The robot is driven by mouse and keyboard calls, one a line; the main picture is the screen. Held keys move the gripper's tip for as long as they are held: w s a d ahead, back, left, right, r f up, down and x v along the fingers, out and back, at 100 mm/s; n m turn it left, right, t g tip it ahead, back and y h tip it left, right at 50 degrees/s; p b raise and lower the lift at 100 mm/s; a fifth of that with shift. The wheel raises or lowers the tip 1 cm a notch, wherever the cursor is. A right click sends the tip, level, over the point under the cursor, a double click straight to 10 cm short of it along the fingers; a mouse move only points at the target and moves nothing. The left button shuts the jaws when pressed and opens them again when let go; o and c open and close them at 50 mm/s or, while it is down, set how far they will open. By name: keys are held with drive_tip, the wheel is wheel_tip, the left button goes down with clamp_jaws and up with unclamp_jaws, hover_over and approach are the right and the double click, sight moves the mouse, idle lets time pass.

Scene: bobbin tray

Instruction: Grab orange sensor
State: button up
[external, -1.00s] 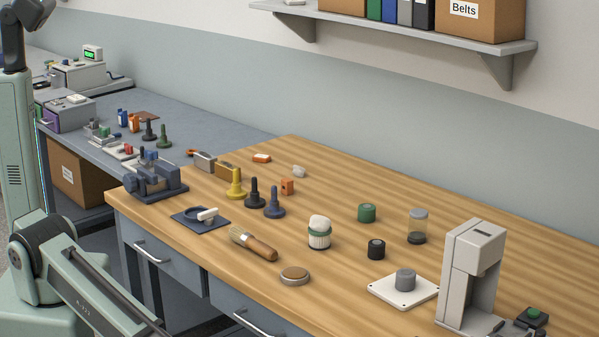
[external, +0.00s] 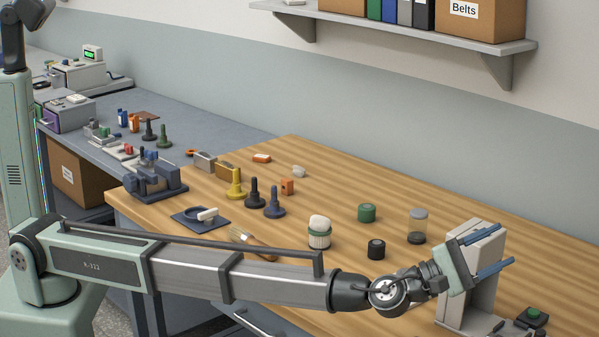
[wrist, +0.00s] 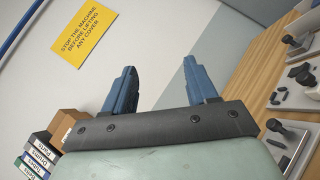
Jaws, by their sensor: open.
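A small orange block (external: 287,187) stands on the wooden bench, right of the dark and yellow knobs, in the external view. A flatter orange piece with a pale top (external: 262,158) lies farther back. I cannot tell for sure which is the orange sensor. My gripper (external: 509,243) is open and empty, raised beside the grey stand at the right, far from both orange pieces. Its two blue fingers (wrist: 160,66) are spread apart in the wrist view and point toward the wall, with no orange piece between them.
The grey stand (external: 487,285) is close behind my gripper. A jar (external: 417,227), a green cap (external: 367,213), a black cap (external: 376,249) and a white-topped container (external: 319,231) stand mid-bench. My arm hides part of the front edge. The back right is clear.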

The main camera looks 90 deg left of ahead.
drive_tip(key=w+a+r+n+y, duration=0.25)
drive_tip(key=a+r, duration=0.55)
drive_tip(key=a, duration=0.4)
drive_tip(key=w+a+r+n+y, duration=0.1)
drive_tip(key=a+r+n, duration=0.2)
drive_tip(key=a+r, duration=0.7)
drive_tip(key=a+f+m+g+h, duration=0.2)
drive_tip(key=a+f+m, duration=0.1)
drive_tip(key=a, duration=0.9)
drive_tip(key=a+f+m+g+h, duration=0.2)
drive_tip(key=a+f+m, duration=0.15)
drive_tip(key=a, duration=0.85)
drive_tip(key=s+a+f+g, duration=0.4)
drive_tip(key=a+f, duration=0.3)
drive_tip(key=a, duration=0.5)
drive_tip(key=n+g+h, duration=0.1)
drive_tip(key=g+h, duration=0.1)
drive_tip(key=g, duration=1.3)
hover_over(287, 179)
drive_tip(key=shift+y, duration=0.25)
drive_tip(key=f, duration=2.2)
drive_tip(key=shift+s+d+f, duration=0.25)
drive_tip(key=shift+s+f, duration=0.15)
drive_tip(key=shift+w+a+f, duration=0.1)
drive_tip(key=shift+w+f, duration=0.1)
drive_tip(key=shift+f, duration=1.3)
drive_tip(key=shift+w+f, duration=0.2)
drive_tip(key=shift+f, duration=1.3)
drive_tip(key=c, duration=1)
drive_tip(key=shift+c, duration=0.2)
